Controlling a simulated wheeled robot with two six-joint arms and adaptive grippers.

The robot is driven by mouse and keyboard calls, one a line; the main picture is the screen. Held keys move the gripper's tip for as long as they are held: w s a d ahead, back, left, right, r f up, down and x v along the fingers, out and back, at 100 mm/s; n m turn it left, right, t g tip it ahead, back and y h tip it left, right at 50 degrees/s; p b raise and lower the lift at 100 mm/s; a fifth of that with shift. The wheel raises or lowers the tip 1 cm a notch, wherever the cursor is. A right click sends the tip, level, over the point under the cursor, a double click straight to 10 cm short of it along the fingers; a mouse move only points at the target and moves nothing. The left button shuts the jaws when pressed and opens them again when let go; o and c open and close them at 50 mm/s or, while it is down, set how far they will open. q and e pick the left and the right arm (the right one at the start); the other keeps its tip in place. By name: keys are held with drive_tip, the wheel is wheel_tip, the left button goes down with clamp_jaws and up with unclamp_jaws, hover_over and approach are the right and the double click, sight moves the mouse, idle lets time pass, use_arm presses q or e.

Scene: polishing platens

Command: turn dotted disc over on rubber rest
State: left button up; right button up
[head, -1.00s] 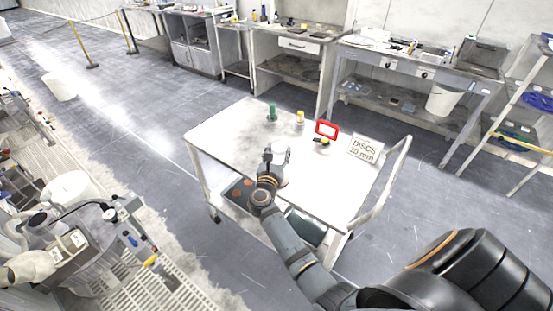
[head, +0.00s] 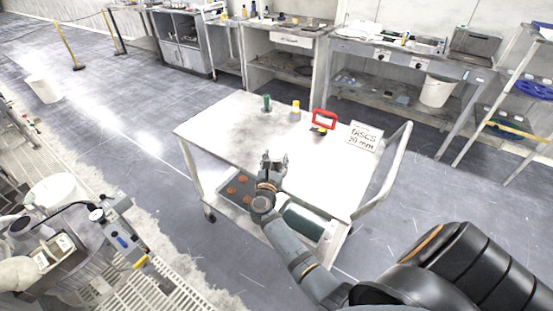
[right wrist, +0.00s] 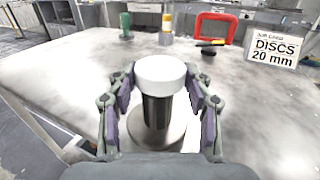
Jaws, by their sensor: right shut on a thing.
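My right gripper (head: 274,160) is over the near part of the white table in the head view. The right wrist view shows its two fingers (right wrist: 160,92) shut on a thick white disc (right wrist: 160,70), one on each side. A dark grey upright cylinder (right wrist: 158,112) on a wide round base (right wrist: 170,140) shows directly below the disc. I cannot tell whether the disc touches it. No dots show on the disc's visible faces, and its underside is hidden. I cannot clearly make out a rubber rest. My left gripper is not in view.
A tray (head: 226,178) is on the lower shelf. The tabletop's left part is clear.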

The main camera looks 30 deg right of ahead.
drive_tip(key=shift+w+a+f, duration=0.1)
drive_tip(key=o, duration=1.2)
drive_tip(key=v, duration=0.7)
drive_tip(key=shift+a, duration=0.15)
